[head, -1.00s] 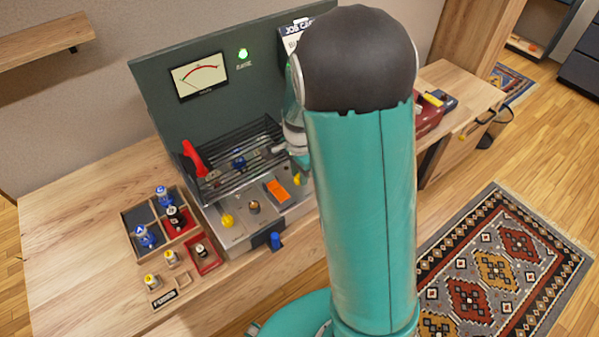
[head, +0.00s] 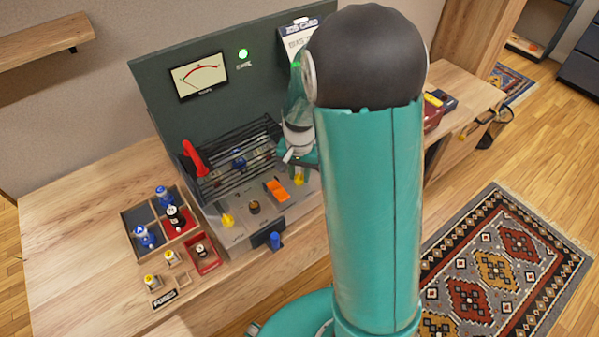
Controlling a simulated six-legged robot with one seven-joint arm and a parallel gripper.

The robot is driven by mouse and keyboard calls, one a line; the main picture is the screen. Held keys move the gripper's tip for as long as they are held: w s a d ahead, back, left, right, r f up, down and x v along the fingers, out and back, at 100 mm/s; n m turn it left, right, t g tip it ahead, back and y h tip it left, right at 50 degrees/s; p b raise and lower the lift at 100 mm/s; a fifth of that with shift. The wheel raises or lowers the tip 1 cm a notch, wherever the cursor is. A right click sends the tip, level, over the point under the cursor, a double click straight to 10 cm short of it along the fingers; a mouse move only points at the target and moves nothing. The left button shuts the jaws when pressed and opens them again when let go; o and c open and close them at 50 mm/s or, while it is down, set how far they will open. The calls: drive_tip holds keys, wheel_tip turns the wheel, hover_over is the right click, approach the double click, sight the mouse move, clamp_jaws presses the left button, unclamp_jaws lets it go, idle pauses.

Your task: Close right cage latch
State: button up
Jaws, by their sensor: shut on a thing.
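The wire cage (head: 222,165) spans the front of the dark panel unit on the bench. A red latch lever (head: 195,158) stands up at the cage's left end, tilted. My gripper (head: 288,156) is at the cage's right end, partly covered by my own arm. It is shut on the right cage latch, which is mostly hidden behind the gripper, so its angle cannot be told. A blue-topped tube (head: 238,160) is visible behind the cage bars.
A divided tray (head: 133,222) with several tubes stands to the left.

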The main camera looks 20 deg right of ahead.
sight(299, 175)
drive_tip(key=n, duration=0.5)
drive_tip(key=shift+n, duration=0.3)
drive_tip(key=n, duration=0.4)
drive_tip(key=shift+n, duration=0.4)
drive_tip(key=o, duration=1)
wheel_tip(299, 175, up, 14)
